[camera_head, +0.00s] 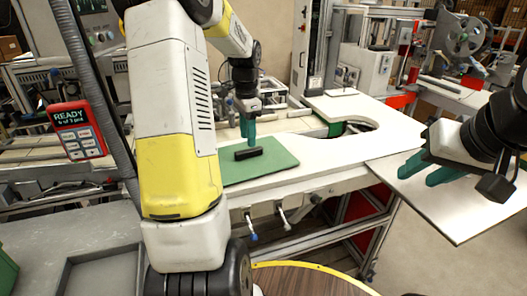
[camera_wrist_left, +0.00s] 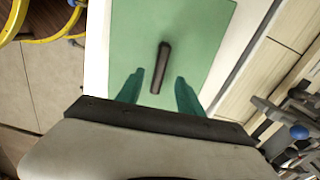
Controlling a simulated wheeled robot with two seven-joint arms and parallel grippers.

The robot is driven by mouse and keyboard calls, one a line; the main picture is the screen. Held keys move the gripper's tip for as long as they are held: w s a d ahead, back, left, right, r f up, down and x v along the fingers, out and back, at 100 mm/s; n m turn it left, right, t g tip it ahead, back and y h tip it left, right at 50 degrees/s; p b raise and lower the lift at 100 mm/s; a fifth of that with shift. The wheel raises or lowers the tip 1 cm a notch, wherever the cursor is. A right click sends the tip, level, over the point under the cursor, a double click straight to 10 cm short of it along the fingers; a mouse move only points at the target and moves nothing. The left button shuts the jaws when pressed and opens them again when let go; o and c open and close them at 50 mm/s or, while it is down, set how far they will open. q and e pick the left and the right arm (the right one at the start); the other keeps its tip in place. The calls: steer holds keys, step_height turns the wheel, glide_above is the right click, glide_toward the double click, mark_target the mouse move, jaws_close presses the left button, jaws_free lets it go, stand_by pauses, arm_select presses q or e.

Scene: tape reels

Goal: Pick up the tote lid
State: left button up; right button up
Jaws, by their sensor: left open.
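The tote lid (camera_head: 275,166) appears to be the flat green panel lying on the white work table, with a black bar handle (camera_head: 248,154) on top. In the left wrist view the green lid (camera_wrist_left: 205,40) fills the upper middle, and its dark handle (camera_wrist_left: 161,66) runs lengthwise between the fingers. My left gripper (camera_head: 248,139) points down at the handle, open; its teal fingers also show in the left wrist view (camera_wrist_left: 158,77), one on each side of the handle. Whether they touch it I cannot tell.
A pale panel (camera_head: 460,208) extends below my right gripper. The white table (camera_head: 380,142) has a curved cut-out behind the lid. A red-framed READY display (camera_head: 76,131) stands left. A grey tray (camera_head: 105,268) lies at lower left, and a brown round top (camera_head: 305,282) at the bottom.

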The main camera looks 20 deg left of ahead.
mark_target(249, 156)
arm_select(q)
step_height(249, 156, down, 5)
steer(key=shift+f, duration=0.2)
steer(key=shift+d, duration=0.1)
steer(key=shift+c, duration=0.4)
jaws_close()
